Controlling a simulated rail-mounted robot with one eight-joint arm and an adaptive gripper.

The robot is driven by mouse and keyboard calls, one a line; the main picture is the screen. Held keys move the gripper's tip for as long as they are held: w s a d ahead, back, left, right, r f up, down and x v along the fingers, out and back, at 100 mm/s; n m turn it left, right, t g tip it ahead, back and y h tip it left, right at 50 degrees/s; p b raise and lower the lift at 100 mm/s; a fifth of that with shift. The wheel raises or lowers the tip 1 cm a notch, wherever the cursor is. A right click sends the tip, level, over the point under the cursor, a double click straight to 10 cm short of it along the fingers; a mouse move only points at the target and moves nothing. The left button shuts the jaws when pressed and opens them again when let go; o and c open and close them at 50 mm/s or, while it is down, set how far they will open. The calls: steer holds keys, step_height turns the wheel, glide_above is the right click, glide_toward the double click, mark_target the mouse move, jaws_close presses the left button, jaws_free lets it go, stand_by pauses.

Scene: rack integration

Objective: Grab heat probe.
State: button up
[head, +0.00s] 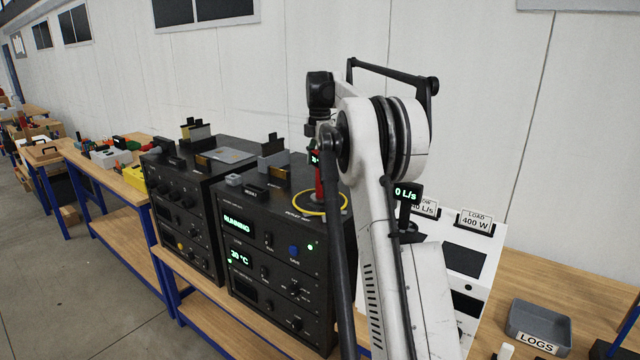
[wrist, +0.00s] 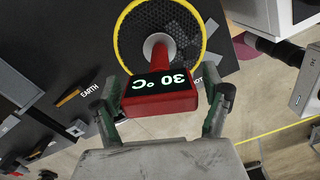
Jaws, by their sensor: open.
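The heat probe (wrist: 160,100) is red with a lit display reading 30 °C, upside down in the wrist view. My gripper (wrist: 163,88) is open, with one finger on each side of the red head. I cannot tell whether either finger touches it. In the head view, part of the red probe (head: 320,187) shows above the yellow ring (head: 299,205) on top of the right black rack unit (head: 270,235). My arm hides much of the probe there, and the gripper fingers cannot be made out.
The right unit's displays read RUNNING and 20 °C. A second black unit (head: 183,205) stands to its left. A white unit (head: 465,262) with a LOAD 400 W sign (head: 475,221) stands right of my arm. A grey LOGS tray (head: 538,325) sits on the bench.

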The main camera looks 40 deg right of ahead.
steer(key=shift+c, duration=0.6)
jaws_close()
steer(key=shift+r, duration=0.15)
